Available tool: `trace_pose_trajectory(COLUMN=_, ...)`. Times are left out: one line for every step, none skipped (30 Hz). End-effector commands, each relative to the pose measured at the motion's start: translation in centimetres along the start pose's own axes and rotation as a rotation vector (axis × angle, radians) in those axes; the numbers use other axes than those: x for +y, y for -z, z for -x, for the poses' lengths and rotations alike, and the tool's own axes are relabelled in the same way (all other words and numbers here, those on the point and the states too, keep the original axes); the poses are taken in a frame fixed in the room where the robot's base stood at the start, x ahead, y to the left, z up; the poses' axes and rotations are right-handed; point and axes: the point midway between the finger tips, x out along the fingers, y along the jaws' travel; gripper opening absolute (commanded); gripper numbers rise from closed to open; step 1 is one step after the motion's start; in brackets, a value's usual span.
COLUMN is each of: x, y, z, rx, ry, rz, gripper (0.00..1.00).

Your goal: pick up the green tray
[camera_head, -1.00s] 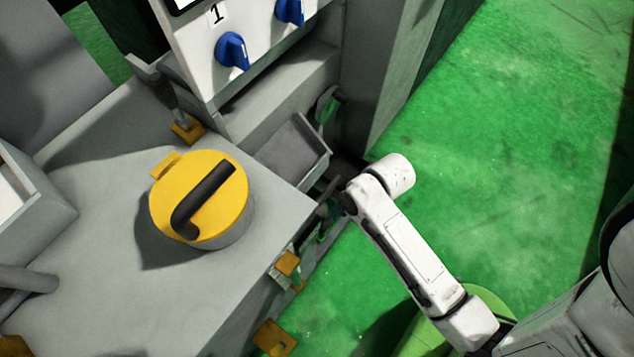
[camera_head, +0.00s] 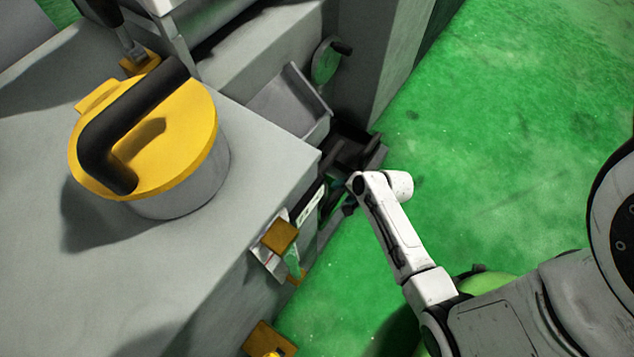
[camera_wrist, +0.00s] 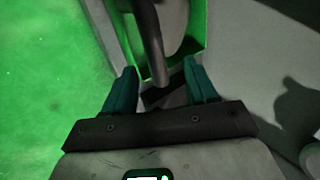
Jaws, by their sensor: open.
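A green-walled piece (camera_wrist: 192,47), which looks like the green tray, shows at the top of the wrist view. Its green edges run around a pale grey inside, and a dark grey bar (camera_wrist: 151,40) crosses in front of it. My gripper (camera_wrist: 162,80) is open, its two teal fingers apart on either side of the bar's lower end. I cannot tell whether they touch anything. In the head view my white arm reaches down beside the machine's right side, and its fingers are largely hidden there. I cannot make out the green tray clearly in that view.
A yellow-topped round part (camera_head: 150,135) with a black handle sits on the grey machine top. A grey open trough (camera_head: 290,105) and a green handwheel (camera_head: 326,62) are behind. An orange block (camera_head: 280,236) juts from the machine's side. Green floor (camera_head: 500,150) at right is clear.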

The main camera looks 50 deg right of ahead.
Motion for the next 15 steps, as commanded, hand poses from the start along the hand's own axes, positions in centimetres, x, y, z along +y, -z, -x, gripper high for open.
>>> trace_pose_trajectory(x=0.2, y=0.1, z=-1.1, rx=0.001, ry=0.001, rz=0.001, gripper=0.57)
trace_pose_trajectory(x=0.2, y=0.1, z=-1.4, rx=0.001, ry=0.0, rz=0.001, gripper=0.57)
trace_pose_trajectory(x=0.1, y=0.1, z=-1.8, rx=0.0, ry=0.0, rz=0.002, gripper=0.57)
trace_pose_trajectory(x=0.1, y=0.0, z=-2.0, rx=0.0, ry=0.0, rz=0.002, gripper=0.57)
trace_pose_trajectory(x=0.1, y=0.0, z=-2.2, rx=0.0, ry=0.0, rz=0.002, gripper=0.57)
trace_pose_trajectory(x=0.1, y=0.0, z=-2.3, rx=0.0, ry=0.0, rz=0.003, gripper=0.57)
trace_pose_trajectory(x=0.1, y=0.0, z=-2.4, rx=0.0, ry=0.0, rz=0.002, gripper=0.57)
trace_pose_trajectory(x=0.1, y=0.1, z=-2.5, rx=0.0, ry=0.0, rz=0.003, gripper=0.57)
trace_pose_trajectory(x=0.1, y=0.1, z=-2.6, rx=0.0, ry=0.0, rz=0.002, gripper=0.57)
trace_pose_trajectory(x=0.1, y=0.1, z=-2.8, rx=0.001, ry=0.0, rz=0.003, gripper=0.57)
trace_pose_trajectory(x=0.2, y=0.1, z=-3.0, rx=0.001, ry=0.0, rz=0.003, gripper=0.57)
trace_pose_trajectory(x=0.3, y=0.2, z=-3.4, rx=0.001, ry=0.0, rz=0.003, gripper=0.57)
trace_pose_trajectory(x=0.3, y=0.2, z=-3.7, rx=0.001, ry=0.0, rz=0.003, gripper=0.57)
trace_pose_trajectory(x=0.5, y=0.2, z=-4.0, rx=0.001, ry=0.0, rz=0.003, gripper=0.57)
trace_pose_trajectory(x=0.6, y=0.3, z=-4.5, rx=0.001, ry=0.0, rz=0.002, gripper=0.57)
